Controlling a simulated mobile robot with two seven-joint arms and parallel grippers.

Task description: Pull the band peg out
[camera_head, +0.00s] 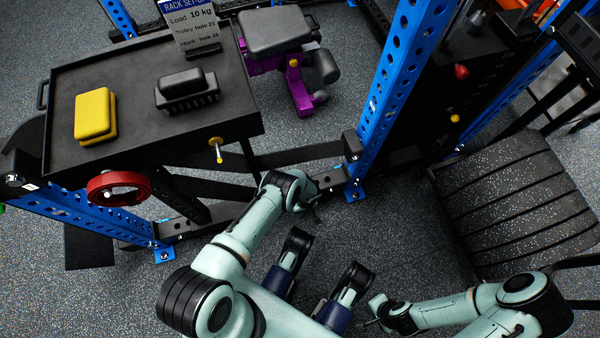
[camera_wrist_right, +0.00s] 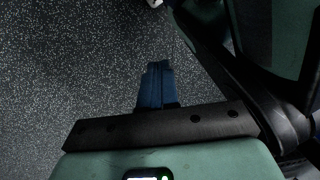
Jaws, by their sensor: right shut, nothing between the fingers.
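A small peg with a yellow end and a metal shaft (camera_head: 219,150) shows at the front right side of the black trolley (camera_head: 160,150). It is the most peg-like thing in view, but I cannot tell for sure that it is the band peg. My right gripper (camera_head: 371,318) is low over the floor, well away from the peg. In the right wrist view its blue fingers (camera_wrist_right: 155,85) are together and empty, with floor beyond. My left gripper (camera_head: 315,205) is below and right of the peg, apart from it in the picture. Its fingers are too small to read.
The trolley carries a yellow block (camera_head: 95,115), a black block (camera_head: 187,90) and a sign (camera_head: 192,28). A red ring (camera_head: 118,188) is at its front. Blue rack uprights (camera_head: 400,75) and a black ridged block (camera_head: 515,200) stand right. Speckled floor (camera_head: 400,215) is open between.

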